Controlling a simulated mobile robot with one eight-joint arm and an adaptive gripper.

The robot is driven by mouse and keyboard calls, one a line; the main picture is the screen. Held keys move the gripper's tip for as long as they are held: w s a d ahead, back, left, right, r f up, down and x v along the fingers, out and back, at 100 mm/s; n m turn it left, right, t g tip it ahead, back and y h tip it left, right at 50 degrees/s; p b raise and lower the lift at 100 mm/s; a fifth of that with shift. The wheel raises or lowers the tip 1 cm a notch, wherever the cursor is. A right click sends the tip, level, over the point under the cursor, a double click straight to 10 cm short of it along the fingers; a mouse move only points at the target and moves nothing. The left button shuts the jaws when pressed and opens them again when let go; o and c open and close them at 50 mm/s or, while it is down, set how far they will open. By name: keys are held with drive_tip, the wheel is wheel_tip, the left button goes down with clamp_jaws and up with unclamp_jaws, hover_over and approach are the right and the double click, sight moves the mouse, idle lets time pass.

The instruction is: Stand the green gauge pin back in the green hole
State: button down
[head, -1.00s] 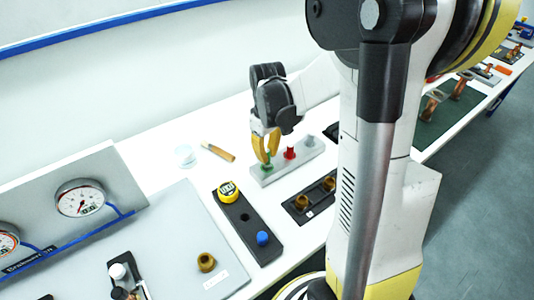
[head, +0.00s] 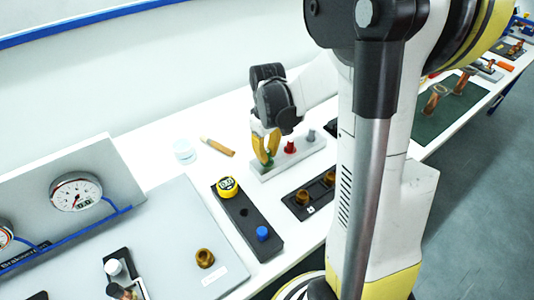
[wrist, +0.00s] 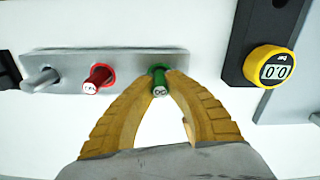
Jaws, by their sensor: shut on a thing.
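The green gauge pin (wrist: 159,88) stands at the green-ringed hole (wrist: 150,68) at one end of a grey metal block (wrist: 125,57). My gripper (wrist: 160,86) is shut on the pin, one yellow finger on each side of it. In the head view my gripper (head: 265,158) points down over the near left end of the block (head: 300,160), and the green pin (head: 266,166) shows only partly between the fingers. How deep the pin sits in the hole cannot be told.
A red pin (wrist: 98,78) and a grey pin (wrist: 42,79) stand in the same block. A black plate (head: 262,243) with a yellow digital gauge (head: 228,188) and a blue knob (head: 262,233) lies nearby. A screwdriver-like tool (head: 217,147) and a pale round dish (head: 184,152) lie behind.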

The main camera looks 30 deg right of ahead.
sight(267, 151)
drive_tip(key=shift+f, duration=0.4)
drive_tip(key=c, duration=1.4)
unclamp_jaws()
drive_tip(key=shift+r, duration=0.1)
wheel_tip(267, 151, up, 12)
